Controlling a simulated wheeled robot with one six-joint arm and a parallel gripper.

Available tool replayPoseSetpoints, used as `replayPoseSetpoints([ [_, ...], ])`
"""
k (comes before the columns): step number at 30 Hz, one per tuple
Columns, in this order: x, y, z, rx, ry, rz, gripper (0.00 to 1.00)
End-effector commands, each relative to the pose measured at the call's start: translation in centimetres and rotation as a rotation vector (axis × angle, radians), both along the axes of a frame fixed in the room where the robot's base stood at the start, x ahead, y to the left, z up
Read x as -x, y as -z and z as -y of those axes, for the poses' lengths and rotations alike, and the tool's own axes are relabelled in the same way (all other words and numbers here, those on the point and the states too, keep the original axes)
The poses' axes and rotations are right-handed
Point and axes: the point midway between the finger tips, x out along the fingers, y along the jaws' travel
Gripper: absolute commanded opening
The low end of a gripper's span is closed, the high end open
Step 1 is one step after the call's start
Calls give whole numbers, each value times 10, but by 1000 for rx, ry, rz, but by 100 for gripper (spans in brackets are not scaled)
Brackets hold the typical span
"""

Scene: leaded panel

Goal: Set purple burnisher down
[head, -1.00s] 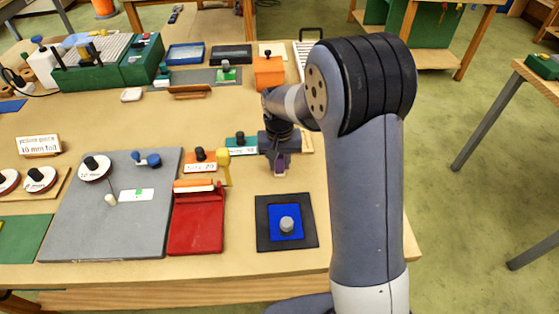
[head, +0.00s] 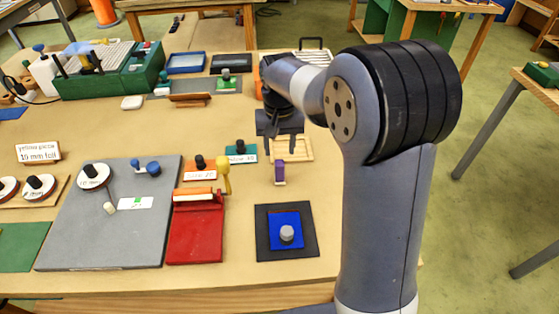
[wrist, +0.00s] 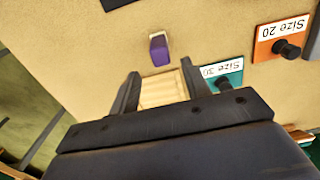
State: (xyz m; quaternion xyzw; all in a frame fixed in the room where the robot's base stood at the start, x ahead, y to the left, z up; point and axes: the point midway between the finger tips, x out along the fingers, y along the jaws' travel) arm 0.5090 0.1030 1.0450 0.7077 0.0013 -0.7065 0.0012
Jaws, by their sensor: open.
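The purple burnisher (head: 280,173) stands on the tan table just in front of a pale wooden tray (head: 306,150). In the wrist view the burnisher (wrist: 159,50) shows a purple body with a pale end, beyond my fingertips and apart from them. My gripper (head: 281,142) is above and behind it in the head view, over the tray area. The gripper (wrist: 161,80) is open and empty, with the wooden tray (wrist: 163,90) visible between its fingers.
A teal "Size 30" card (head: 241,153) and an orange "Size 20" card (head: 199,170) with dark knobs lie left of the burnisher. A dark mat with a blue square (head: 287,219) lies in front. A red tray (head: 195,230) and grey board (head: 75,230) are further left.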

Motion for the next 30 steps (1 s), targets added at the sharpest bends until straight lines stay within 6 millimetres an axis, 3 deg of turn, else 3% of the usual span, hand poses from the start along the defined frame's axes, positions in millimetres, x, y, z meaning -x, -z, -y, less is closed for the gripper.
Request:
replayPoseSetpoints([
  [3,-1,-18,0,0,0,2,45],
  [8,0,-29,0,0,0,1,45],
  [30,0,-30,0,0,0,-1,45],
])
